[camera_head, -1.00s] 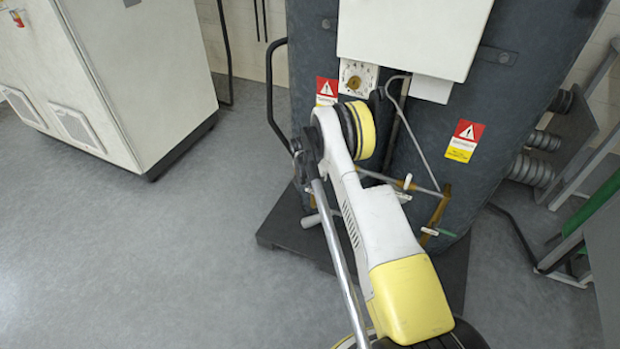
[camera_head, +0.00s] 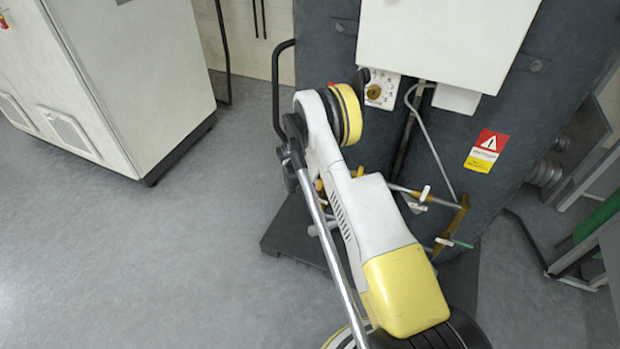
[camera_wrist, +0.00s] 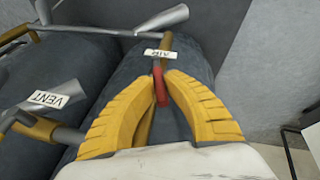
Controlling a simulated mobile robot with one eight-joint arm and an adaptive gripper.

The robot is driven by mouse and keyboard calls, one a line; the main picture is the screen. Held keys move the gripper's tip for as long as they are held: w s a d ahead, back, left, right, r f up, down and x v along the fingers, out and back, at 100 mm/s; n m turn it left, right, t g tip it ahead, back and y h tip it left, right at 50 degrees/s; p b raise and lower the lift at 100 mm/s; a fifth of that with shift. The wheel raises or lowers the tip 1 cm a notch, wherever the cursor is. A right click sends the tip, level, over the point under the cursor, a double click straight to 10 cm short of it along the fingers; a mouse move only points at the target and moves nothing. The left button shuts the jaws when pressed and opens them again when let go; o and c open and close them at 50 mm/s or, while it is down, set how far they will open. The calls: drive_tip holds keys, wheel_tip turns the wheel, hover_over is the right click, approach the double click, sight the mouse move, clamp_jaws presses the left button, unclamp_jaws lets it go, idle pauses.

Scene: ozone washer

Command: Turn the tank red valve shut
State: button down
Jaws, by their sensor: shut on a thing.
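The red valve handle (camera_wrist: 161,86) shows in the wrist view, upright between the yellow fingers of my gripper (camera_wrist: 163,80). The fingertips are closed on its two sides. Its stem lies behind the fingers and is mostly hidden. An AIR label (camera_wrist: 159,53) sits on the pipe just past the red handle. In the head view my arm covers part of the pipework low on the dark tank (camera_head: 325,45), and neither my gripper nor the red handle can be made out there.
A VENT label (camera_wrist: 50,99) and grey lever are at the left in the wrist view. Brass piping (camera_head: 452,225) projects from the tank's lower front. A white cabinet (camera_head: 120,70) stands at left. Grey floor (camera_head: 150,260) is clear between cabinet and tank.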

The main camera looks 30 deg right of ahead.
drive_tip(key=shift+d+r, duration=0.15)
drive_tip(key=shift+d, duration=0.05)
drive_tip(key=c, duration=1.4)
unclamp_jaws()
drive_tip(key=shift+d, duration=0.1)
drive_tip(key=v, duration=1.2)
drive_tip(key=shift+c, duration=0.3)
